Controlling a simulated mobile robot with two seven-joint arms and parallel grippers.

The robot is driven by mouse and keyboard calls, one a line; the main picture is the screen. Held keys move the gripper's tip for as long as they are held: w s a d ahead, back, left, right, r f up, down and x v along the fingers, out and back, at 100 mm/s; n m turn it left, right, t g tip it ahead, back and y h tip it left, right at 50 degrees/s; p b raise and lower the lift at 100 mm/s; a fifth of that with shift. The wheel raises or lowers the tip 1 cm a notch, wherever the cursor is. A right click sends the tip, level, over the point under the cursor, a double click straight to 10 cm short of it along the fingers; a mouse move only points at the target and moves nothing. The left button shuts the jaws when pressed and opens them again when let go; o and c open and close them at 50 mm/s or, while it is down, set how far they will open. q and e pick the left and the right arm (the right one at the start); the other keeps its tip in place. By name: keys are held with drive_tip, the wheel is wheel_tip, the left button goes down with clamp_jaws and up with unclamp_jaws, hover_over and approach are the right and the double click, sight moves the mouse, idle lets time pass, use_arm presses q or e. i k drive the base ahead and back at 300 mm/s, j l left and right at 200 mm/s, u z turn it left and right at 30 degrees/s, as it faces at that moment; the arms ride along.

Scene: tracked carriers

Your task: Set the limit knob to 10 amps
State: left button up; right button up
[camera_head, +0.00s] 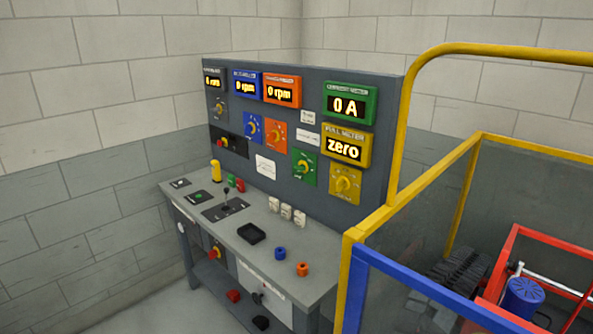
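A grey console has an upright panel with coloured displays and knobs. The green display (350,104) at the upper right reads 0 A. Below it and to its left is a green plate with a yellow knob (304,166); its label and setting are too small to read. Other yellow knobs sit on a blue plate (252,129), an orange plate (275,134), a yellow plate (345,183) and a dark plate (219,108). I cannot tell from the lettering which is the limit knob. Neither of my grippers is in view.
The desk (200,219) holds a joystick (227,201), a black tray (251,233), a blue ring (280,253) and an orange ring (302,269). A yellow-framed cage (455,177) stands close on the right. Open floor (150,308) lies at the lower left.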

sight(300, 168)
drive_tip(key=i+j+z, duration=0.1)
drive_tip(key=i+j, duration=0.2)
drive_tip(key=i+j+z, duration=0.1)
drive_tip(key=i+j, duration=0.2)
drive_tip(key=j, duration=0.2)
drive_tip(key=i+j+z, duration=0.1)
drive_tip(key=i+j, duration=0.15)
drive_tip(key=j, duration=0.2)
drive_tip(key=i+j+z, duration=0.15)
drive_tip(key=j, duration=0.3)
drive_tip(key=i+j+z, duration=0.1)
drive_tip(key=i+j, duration=0.25)
drive_tip(key=j, duration=0.15)
drive_tip(key=i+j+z, duration=0.1)
drive_tip(key=j, duration=0.4)
drive_tip(key=i+j+z, duration=0.1)
drive_tip(key=i+j, duration=0.2)
drive_tip(key=j, duration=0.25)
drive_tip(key=i+j+z, duration=0.1)
drive_tip(key=j, duration=0.45)
drive_tip(key=i, duration=0.05)
